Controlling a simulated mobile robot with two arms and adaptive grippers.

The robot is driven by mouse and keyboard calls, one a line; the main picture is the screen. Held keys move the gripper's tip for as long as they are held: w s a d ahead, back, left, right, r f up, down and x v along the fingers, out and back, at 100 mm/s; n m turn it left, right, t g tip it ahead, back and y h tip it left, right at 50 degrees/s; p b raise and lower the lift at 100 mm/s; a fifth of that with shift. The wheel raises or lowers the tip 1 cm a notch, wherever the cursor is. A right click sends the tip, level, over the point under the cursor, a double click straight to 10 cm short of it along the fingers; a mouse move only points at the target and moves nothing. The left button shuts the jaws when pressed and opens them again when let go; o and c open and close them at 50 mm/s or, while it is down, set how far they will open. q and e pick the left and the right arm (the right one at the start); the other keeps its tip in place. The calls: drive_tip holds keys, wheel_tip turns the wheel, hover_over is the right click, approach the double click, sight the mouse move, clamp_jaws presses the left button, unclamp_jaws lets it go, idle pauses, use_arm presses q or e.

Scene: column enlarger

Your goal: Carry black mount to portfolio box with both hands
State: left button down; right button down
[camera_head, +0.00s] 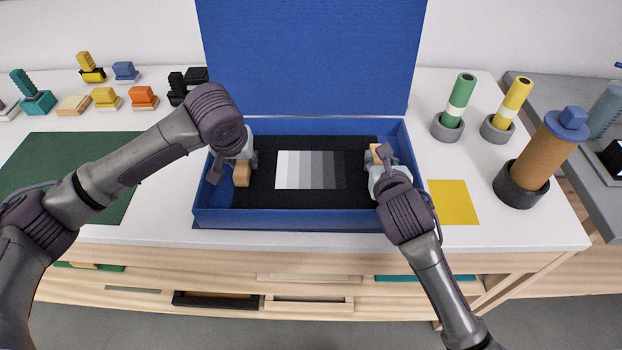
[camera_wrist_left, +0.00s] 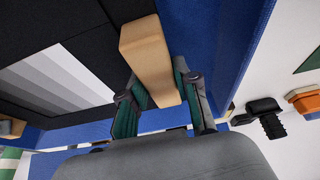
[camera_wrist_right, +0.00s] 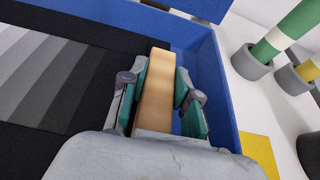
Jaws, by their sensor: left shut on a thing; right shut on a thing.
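The black mount (camera_head: 262,193) lies flat within the walls of the open blue portfolio box (camera_head: 300,217); I cannot tell if it touches the floor. It bears a strip of grey steps and has a wooden block at each end. My left gripper (camera_head: 245,160) is shut on the left wooden block (camera_head: 242,174), which shows large in the left wrist view (camera_wrist_left: 148,60). My right gripper (camera_head: 380,160) is shut on the right wooden block, seen between the fingers in the right wrist view (camera_wrist_right: 156,90). The forearms and gripper bodies hide parts of the mount's ends.
The box's blue lid (camera_head: 310,55) stands upright behind. Green (camera_head: 460,100) and yellow (camera_head: 514,100) cylinders in grey holders and a brown bottle-like cylinder (camera_head: 545,155) stand right. A yellow sheet (camera_head: 452,202) lies beside the box. A green mat (camera_head: 110,205) and several stamp-like blocks are left.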

use_arm(q)
drive_tip(key=shift+f+b, duration=0.3)
drive_tip(key=shift+f, duration=0.25)
use_arm(e)
drive_tip(key=shift+f, duration=0.55)
use_arm(q)
drive_tip(key=c, duration=0.8)
unclamp_jaws()
drive_tip(key=shift+r, duration=0.1)
drive_tip(key=shift+c, duration=0.2)
use_arm(e)
drive_tip(key=c, duration=0.8)
unclamp_jaws()
drive_tip(key=shift+c, duration=0.2)
use_arm(q)
drive_tip(key=shift+r, duration=0.15)
use_arm(e)
drive_tip(key=shift+r, duration=0.2)
